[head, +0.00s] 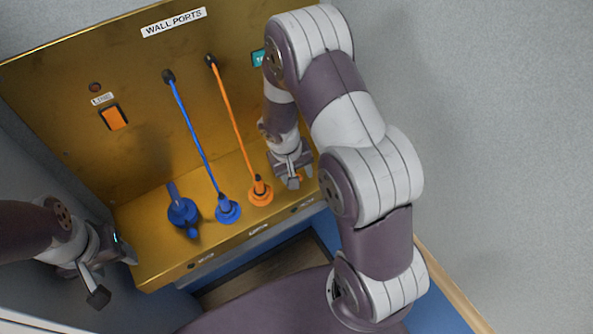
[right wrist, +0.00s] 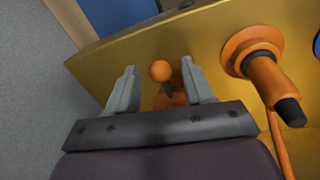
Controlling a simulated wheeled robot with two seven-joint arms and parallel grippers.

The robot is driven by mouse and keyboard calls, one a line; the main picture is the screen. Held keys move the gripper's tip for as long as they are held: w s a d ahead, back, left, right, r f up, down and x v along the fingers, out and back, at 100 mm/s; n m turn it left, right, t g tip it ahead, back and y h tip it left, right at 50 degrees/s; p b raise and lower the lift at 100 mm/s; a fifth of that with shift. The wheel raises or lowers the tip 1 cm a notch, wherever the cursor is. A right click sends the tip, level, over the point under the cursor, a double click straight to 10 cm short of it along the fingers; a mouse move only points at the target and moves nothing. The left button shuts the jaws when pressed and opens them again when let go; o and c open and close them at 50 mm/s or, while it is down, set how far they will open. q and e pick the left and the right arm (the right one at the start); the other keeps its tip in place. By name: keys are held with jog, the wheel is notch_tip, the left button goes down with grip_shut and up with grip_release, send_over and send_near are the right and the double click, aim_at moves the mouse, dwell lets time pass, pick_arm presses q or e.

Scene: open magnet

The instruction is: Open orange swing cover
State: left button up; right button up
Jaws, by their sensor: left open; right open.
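An orange part with a round ball knob (right wrist: 160,70) stands on the gold ledge; it looks like the orange swing cover. In the right wrist view, the knob is between the two open fingers of my right gripper (head: 291,180), with gaps on both sides. Its orange base (right wrist: 168,101) shows lower between the fingers, partly hidden by the gripper. In the head view my right gripper hides most of this part. I cannot tell whether the cover is open. My left gripper (head: 113,277) is open and empty at the lower left, beside the ledge's left end.
On the ledge are an orange port with a plug (head: 260,191), a blue port with a plug (head: 228,210) and a blue capped fitting (head: 182,211). Blue and orange cables run up to the gold back panel (head: 140,75). An orange switch (head: 114,117) sits on that panel.

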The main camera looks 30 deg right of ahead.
grip_shut()
